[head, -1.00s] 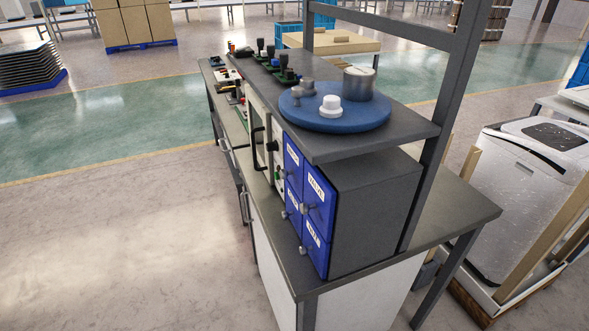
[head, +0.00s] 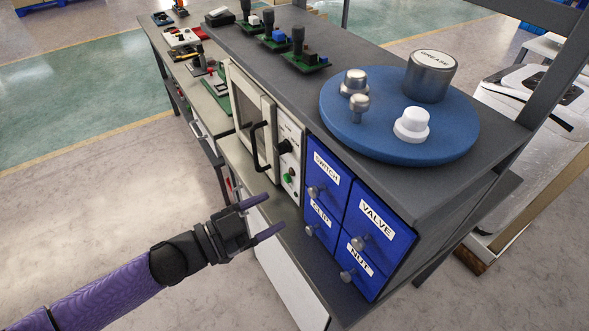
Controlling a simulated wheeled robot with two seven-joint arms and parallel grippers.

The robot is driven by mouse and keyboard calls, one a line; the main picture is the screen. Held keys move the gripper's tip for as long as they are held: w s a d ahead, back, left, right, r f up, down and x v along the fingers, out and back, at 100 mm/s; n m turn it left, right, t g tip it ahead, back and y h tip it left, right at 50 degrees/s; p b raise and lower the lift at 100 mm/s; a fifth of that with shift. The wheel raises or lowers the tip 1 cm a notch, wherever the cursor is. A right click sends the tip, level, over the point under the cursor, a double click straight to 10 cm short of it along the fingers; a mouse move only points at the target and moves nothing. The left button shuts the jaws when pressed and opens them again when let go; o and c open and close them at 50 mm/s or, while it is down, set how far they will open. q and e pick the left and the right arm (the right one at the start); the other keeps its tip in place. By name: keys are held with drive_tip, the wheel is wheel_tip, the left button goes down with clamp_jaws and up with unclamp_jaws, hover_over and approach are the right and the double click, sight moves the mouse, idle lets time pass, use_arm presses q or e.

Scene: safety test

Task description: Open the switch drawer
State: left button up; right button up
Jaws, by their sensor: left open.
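The blue switch drawer (head: 328,169), labelled SWITCH, is the upper left drawer of a small blue-fronted cabinet on the workbench. It looks shut, with a round metal knob (head: 315,191) on its front. The VALVE drawer (head: 374,219) is to its right, the CLIP drawer (head: 319,216) below it and the NUT drawer (head: 360,265) at the lower right. My left gripper (head: 262,218) is open and empty, left of the drawers and apart from the knob, with its fingers pointing right. My right gripper is not in view.
A white oven-like box (head: 252,115) with a black handle stands left of the drawers. On the shelf above is a blue round tray (head: 452,141) with a grease can (head: 430,76), a white knob-like part and metal parts. Green circuit boards (head: 304,61) lie farther back.

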sight(310, 194)
use_arm(q)
drive_tip(key=b+x, duration=0.1)
drive_tip(key=x, duration=0.7)
drive_tip(key=shift+d, duration=0.4)
drive_tip(key=shift+w+d, duration=0.25)
drive_tip(key=shift+d, duration=0.1)
drive_tip(key=shift+c, duration=0.4)
clamp_jaws()
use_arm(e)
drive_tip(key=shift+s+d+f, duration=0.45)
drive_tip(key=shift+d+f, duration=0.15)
